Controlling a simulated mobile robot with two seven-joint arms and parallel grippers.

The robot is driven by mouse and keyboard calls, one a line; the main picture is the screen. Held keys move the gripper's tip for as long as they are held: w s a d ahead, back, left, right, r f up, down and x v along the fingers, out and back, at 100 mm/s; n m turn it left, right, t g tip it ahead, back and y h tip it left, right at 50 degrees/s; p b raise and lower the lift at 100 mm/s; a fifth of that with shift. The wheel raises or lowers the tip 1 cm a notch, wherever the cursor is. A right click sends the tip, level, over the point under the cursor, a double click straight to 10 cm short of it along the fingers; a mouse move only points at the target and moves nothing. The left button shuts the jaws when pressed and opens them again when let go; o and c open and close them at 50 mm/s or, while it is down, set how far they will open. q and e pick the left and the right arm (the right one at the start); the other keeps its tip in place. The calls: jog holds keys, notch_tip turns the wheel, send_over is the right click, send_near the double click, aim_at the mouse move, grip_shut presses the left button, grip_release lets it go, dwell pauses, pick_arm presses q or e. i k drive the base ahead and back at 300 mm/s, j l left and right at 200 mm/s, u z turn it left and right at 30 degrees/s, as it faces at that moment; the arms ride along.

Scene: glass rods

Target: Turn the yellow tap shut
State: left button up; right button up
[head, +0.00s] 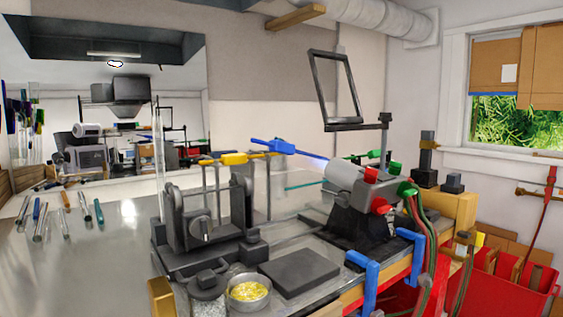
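The yellow tap (234,159) is at the middle of the head view, behind the dark lathe-like stand on the workbench. Its wide body has a thin yellow bar reaching out on both sides, and this bar lies nearly level. What is under it is partly hidden by the stand. A blue tap-like piece (281,147) with a similar bar is just right of it. Neither of my grippers shows in the head view.
A burner (346,177) with red and green knobs stands right of the tap, with a bluish glow at its nozzle. The dark stand (242,200) is in front. A metal bowl (250,302) holds yellow bits. Glass rods (66,222) lie left on bare bench.

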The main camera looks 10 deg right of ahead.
aim_at(477, 237)
jog(key=z, duration=1.4)
jog(key=i+l, duration=0.35)
jog(key=l, duration=0.2)
jog(key=i+l, duration=0.35)
jog(key=l, duration=0.2)
jog(key=i+l, duration=0.3)
jog(key=l, duration=0.25)
jog(key=i+l+z, duration=0.1)
jog(key=i+l, duration=0.25)
jog(key=l, duration=0.2)
